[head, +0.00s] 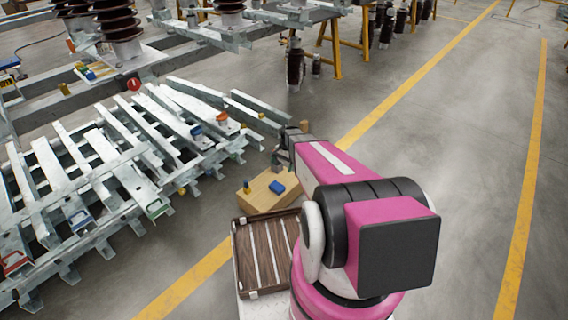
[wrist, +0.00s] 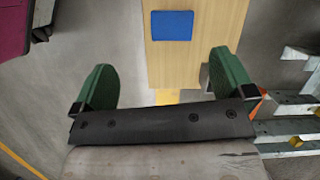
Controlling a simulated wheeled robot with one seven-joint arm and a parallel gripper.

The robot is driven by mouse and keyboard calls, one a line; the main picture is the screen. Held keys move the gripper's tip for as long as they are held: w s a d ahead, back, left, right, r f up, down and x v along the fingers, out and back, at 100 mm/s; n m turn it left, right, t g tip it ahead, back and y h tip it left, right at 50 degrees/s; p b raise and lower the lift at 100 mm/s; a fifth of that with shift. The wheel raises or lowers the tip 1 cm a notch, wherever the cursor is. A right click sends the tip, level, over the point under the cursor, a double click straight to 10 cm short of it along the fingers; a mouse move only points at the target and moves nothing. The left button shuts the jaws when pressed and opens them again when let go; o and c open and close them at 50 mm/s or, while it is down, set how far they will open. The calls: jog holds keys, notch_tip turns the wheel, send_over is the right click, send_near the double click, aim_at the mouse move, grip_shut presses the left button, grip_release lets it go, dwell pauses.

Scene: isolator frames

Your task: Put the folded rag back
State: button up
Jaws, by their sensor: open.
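The folded rag (head: 277,187) is a small flat blue piece lying on top of a pale wooden box (head: 258,201) in the head view. In the wrist view the blue rag (wrist: 172,26) lies flat on the wooden surface (wrist: 200,73), beyond the fingertips. My gripper (wrist: 164,78) is open, with its two green fingers wide apart and nothing between them.
Steel frames (head: 110,170) with coloured items fill the left. Open floor (head: 440,130) with yellow lines lies to the right.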

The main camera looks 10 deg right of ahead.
jog(key=s+a+r+n+t+h, duration=0.2)
jog(key=s+r+n, duration=0.7)
jog(key=s+r, duration=1.1)
notch_tip(320, 180, up, 4)
jog(key=shift+s+a+h, duration=0.35)
jog(key=shift+a+h, duration=0.05)
jog(key=shift+h, duration=0.1)
